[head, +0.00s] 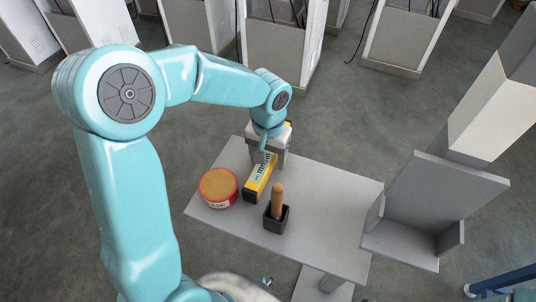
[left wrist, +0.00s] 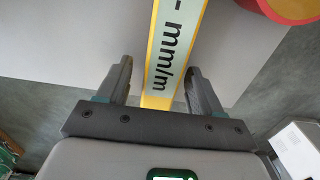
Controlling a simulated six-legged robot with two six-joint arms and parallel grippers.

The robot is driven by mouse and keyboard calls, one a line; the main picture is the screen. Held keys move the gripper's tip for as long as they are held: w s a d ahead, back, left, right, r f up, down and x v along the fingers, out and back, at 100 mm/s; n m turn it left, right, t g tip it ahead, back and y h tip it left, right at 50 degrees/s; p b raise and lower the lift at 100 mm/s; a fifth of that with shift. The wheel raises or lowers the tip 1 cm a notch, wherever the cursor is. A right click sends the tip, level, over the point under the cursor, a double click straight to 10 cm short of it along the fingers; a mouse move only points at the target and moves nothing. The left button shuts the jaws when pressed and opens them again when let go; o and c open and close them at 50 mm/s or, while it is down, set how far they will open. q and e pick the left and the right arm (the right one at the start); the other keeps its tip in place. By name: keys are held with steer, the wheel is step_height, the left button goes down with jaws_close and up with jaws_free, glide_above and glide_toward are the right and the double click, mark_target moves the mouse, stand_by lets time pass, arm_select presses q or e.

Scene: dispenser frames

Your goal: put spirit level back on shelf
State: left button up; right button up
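The yellow spirit level (head: 259,178) lies on the grey table, with its black end toward me. In the left wrist view the level (left wrist: 175,40) shows a pale strip with "mm/m" lettering. My left gripper (head: 266,155) is over the far part of the level. In the left wrist view its fingers (left wrist: 160,68) are apart, one on each side of the level, with gaps showing. I cannot tell how far down the fingers reach. The grey shelf (head: 430,195) stands right of the table, with a back panel and low side walls; it looks empty. My right gripper is not in view.
On the grey table (head: 325,190), a red-and-yellow round tin (head: 218,187) is left of the level. A black holder (head: 276,222) with a wooden handle (head: 278,198) is close on its right. The table's right part is clear. Grey cabinets (head: 275,60) stand behind.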

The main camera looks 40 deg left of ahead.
mark_target(268, 153)
arm_select(q)
steer(key=shift+s+r, duration=0.1)
steer(key=shift+r, duration=0.05)
step_height(268, 153, up, 12)
steer(key=p, duration=0.1)
stand_by(0.3)
stand_by(0.5)
